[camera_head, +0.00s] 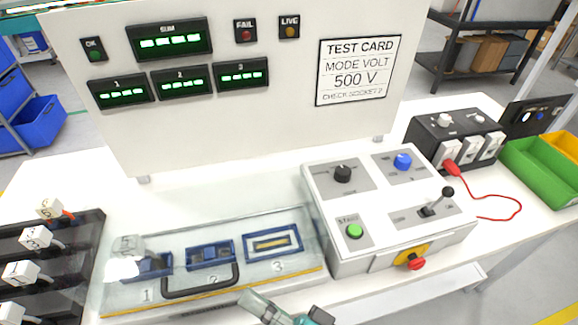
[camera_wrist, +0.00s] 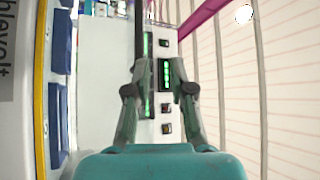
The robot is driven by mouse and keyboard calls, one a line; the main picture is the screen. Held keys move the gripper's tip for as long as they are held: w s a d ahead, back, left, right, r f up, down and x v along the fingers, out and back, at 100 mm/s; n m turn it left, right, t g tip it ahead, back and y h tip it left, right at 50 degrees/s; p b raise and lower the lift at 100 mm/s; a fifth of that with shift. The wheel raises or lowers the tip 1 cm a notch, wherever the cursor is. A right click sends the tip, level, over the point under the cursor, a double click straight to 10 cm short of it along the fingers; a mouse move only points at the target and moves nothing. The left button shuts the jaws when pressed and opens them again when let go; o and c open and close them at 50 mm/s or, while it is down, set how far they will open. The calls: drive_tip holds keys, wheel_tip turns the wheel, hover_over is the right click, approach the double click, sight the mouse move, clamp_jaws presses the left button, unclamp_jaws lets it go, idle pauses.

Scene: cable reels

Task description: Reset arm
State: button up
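My gripper (camera_wrist: 158,66) shows in the wrist view with its two grey fingers apart and nothing between them. Behind the gap are the green displays of the upright panel, seen sideways. In the head view, part of my gripper (camera_head: 264,307) shows at the bottom edge, in front of the clear-covered socket tray (camera_head: 215,283). The rest of my arm is out of that view. The tray has three blue sockets numbered 1 to 3. A white block (camera_head: 128,246) sits at socket 1, under or behind the clear cover; I cannot tell which.
A control box (camera_head: 345,215) with knobs, a green START button, a lever and a red button stands right of the tray. The display panel (camera_head: 240,120) with a test card (camera_head: 357,72) rises behind. A dark rack (camera_head: 75,262) with white tagged blocks is at left. A black box (camera_head: 455,135) with a red lead and a green bin (camera_head: 540,170) are at right.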

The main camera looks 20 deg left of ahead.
drive_tip(key=s+d+f+m+t+h, duration=0.1)
drive_tip(key=d+f+m+t+h, duration=0.6)
drive_tip(key=d+f+h, duration=0.8)
drive_tip(key=s+d+n+t+h, duration=0.3)
drive_tip(key=s+d+n+h, duration=0.2)
drive_tip(key=s+d, duration=0.9)
drive_tip(key=shift+s+r+n+h, duration=0.25)
drive_tip(key=shift+s+n+h, duration=0.05)
drive_tip(key=shift+s+h, duration=0.2)
drive_tip(key=shift+c, duration=0.3)
idle(0.7)
clamp_jaws()
